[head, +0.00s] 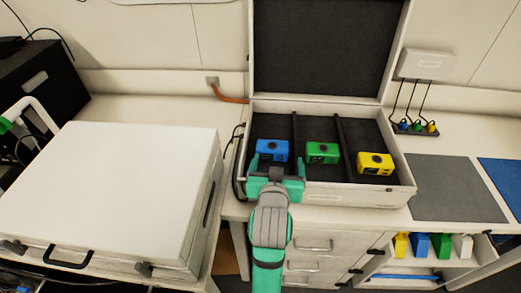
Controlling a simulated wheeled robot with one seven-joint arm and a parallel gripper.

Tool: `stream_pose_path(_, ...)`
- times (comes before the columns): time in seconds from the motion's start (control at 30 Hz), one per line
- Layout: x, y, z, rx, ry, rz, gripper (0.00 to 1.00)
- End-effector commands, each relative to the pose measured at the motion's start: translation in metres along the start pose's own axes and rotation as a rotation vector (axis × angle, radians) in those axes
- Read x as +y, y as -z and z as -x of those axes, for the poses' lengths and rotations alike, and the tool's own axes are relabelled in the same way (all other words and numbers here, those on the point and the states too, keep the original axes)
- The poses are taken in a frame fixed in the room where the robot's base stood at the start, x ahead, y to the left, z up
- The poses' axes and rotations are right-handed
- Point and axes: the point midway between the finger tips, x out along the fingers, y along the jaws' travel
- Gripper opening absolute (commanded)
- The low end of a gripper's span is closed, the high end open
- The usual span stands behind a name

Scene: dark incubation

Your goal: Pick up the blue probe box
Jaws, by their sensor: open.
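The blue probe box (271,150) lies in the left compartment of an open white case (350,196) with a dark lining. A green box (322,153) lies in the middle compartment and a yellow box (375,162) in the right one. My gripper (273,168) is open at the front of the left compartment, close in front of the blue box. Its teal fingers point towards the box and one stands near each side. Whether they touch it, I cannot tell. The lower front of the blue box is partly hidden by my gripper.
The case's raised lid (330,45) stands behind the boxes. Dark dividers (347,150) separate the compartments. A closed white case (110,195) fills the left. A grey mat (455,188) and a blue mat (505,180) lie right. A shelf below holds several coloured blocks (420,244).

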Motion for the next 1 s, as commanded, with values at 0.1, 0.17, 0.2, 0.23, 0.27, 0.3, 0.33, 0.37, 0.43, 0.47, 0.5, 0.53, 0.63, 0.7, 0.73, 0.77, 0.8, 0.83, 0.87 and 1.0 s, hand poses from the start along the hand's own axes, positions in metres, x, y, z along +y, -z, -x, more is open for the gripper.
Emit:
stream_pose_path(0.1,-0.013,0.0,-0.007,-0.018,0.025,0.009,0.87)
stream_pose_path(0.17,-0.014,-0.001,-0.015,-0.021,0.027,0.01,0.87)
stream_pose_path(0.2,-0.014,-0.001,-0.021,-0.021,0.027,0.01,0.87)
stream_pose_path(0.23,-0.013,-0.001,-0.026,-0.021,0.026,0.009,0.87)
stream_pose_path(0.27,-0.013,-0.002,-0.031,-0.022,0.025,0.009,0.87)
stream_pose_path(0.3,-0.013,-0.001,-0.036,-0.02,0.025,0.009,0.87)
stream_pose_path(0.33,-0.013,-0.002,-0.041,-0.02,0.024,0.009,0.87)
stream_pose_path(0.37,-0.013,-0.001,-0.044,-0.02,0.024,0.009,0.87)
stream_pose_path(0.43,-0.013,-0.001,-0.051,-0.018,0.024,0.008,0.87)
stream_pose_path(0.47,-0.013,-0.001,-0.053,-0.018,0.023,0.008,0.87)
stream_pose_path(0.5,-0.012,-0.001,-0.055,-0.018,0.023,0.008,0.87)
stream_pose_path(0.53,-0.012,-0.001,-0.056,-0.018,0.023,0.008,0.87)
stream_pose_path(0.63,-0.012,-0.003,-0.063,-0.019,0.022,0.008,0.87)
stream_pose_path(0.7,-0.013,-0.004,-0.071,-0.019,0.022,0.008,0.87)
stream_pose_path(0.73,-0.013,-0.004,-0.076,-0.02,0.022,0.008,0.87)
stream_pose_path(0.77,-0.014,-0.004,-0.08,-0.019,0.023,0.008,0.87)
stream_pose_path(0.8,-0.015,-0.005,-0.086,-0.019,0.024,0.008,0.87)
stream_pose_path(0.83,-0.015,-0.005,-0.09,-0.019,0.024,0.008,0.87)
stream_pose_path(0.87,-0.015,-0.005,-0.094,-0.018,0.024,0.008,0.87)
stream_pose_path(1.0,-0.015,-0.005,-0.106,-0.019,0.023,0.008,0.87)
